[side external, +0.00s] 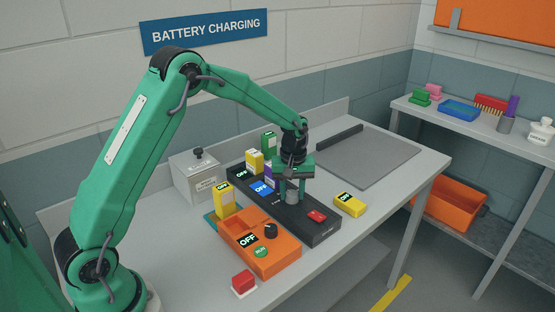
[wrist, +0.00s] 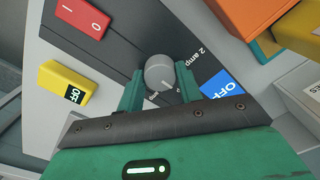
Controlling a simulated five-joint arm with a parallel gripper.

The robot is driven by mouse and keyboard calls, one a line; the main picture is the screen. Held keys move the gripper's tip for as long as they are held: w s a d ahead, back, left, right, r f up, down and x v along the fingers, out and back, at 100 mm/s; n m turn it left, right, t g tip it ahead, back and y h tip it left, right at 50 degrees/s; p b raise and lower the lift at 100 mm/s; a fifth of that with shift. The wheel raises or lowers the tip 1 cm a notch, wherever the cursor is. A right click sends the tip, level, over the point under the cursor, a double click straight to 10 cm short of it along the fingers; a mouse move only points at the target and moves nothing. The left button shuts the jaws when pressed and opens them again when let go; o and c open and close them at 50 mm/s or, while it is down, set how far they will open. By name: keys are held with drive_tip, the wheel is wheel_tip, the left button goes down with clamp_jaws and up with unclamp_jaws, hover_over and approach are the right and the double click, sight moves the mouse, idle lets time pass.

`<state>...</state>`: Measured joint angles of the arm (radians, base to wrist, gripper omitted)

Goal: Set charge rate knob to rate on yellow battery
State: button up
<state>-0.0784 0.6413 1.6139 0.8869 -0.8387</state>
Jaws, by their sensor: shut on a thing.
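My gripper (side external: 292,191) points down over the black charger (side external: 322,231). Its two fingers are shut on the grey charge rate knob (wrist: 160,71), one on each side. The print "2 amp" is beside the knob in the wrist view; other rate marks are partly hidden by the fingers. Other yellow batteries stand behind the charger (side external: 254,161) and by the orange charger (side external: 225,199). Their rate print is too small to read.
The charger has a red switch (side external: 316,216) and a blue display reading OFF (wrist: 221,86). An orange charger (side external: 262,252) with a black knob is in front. A green battery (side external: 269,142) and a grey box (side external: 196,178) stand behind.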

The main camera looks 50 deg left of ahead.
sight(292, 193)
drive_tip(key=o, duration=1)
drive_tip(key=shift+r, duration=3.9)
drive_tip(key=shift+r, duration=0.1)
